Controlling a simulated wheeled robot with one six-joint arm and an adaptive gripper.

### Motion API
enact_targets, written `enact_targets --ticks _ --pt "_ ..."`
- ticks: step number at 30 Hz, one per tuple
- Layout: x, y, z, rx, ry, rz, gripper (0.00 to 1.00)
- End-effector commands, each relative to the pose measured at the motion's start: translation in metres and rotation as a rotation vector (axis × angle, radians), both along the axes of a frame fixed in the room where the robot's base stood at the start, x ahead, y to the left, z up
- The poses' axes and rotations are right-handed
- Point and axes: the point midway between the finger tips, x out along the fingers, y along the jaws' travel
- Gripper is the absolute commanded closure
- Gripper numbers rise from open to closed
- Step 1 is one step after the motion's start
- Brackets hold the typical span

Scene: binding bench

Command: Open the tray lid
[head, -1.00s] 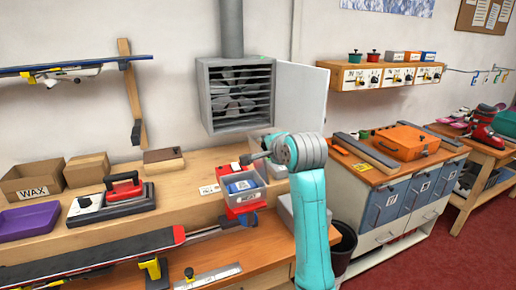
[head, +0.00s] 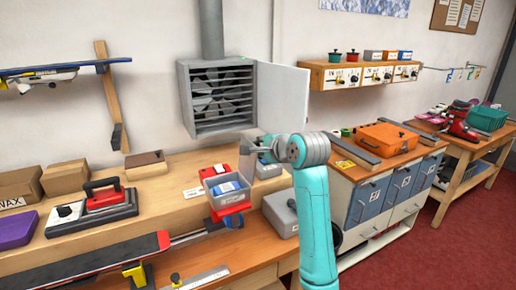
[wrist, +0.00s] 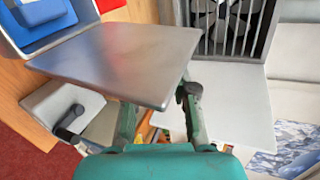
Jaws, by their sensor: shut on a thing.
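A small grey tray (head: 232,201) with a blue item inside sits on a red bin on the bench in the head view. Its top is open to view. My gripper (head: 262,150) is just behind and right of the tray, above it. In the wrist view my gripper (wrist: 159,100) is shut on a flat grey panel, the lid (wrist: 115,55), which stretches out beyond the fingers. The tray's blue contents (wrist: 42,18) show past the lid at upper left. The lid's far edge and hinge are hard to make out.
A grey box with a dark knob (head: 282,217) stands right of the tray. A vent fan (head: 218,98) with an open pale door (head: 282,95) is on the wall behind. An iron (head: 93,208) and a ski (head: 100,258) lie to the left.

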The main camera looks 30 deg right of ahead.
Motion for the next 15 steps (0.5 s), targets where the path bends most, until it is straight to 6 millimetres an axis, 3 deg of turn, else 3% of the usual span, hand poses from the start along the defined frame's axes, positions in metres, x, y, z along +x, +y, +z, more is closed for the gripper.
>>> enact_targets --ticks 2,3,6,15 --pt "0.0001 -0.0005 -0.0008 0.0 0.001 -0.001 1.0" --pt "0.0001 -0.0005 -0.0008 -0.001 0.001 -0.002 0.71" --pt "0.0001 -0.0004 -0.0008 0.0 0.001 -0.001 0.49" --pt "-0.0007 -0.0002 0.0001 -0.001 0.0 -0.001 0.49"
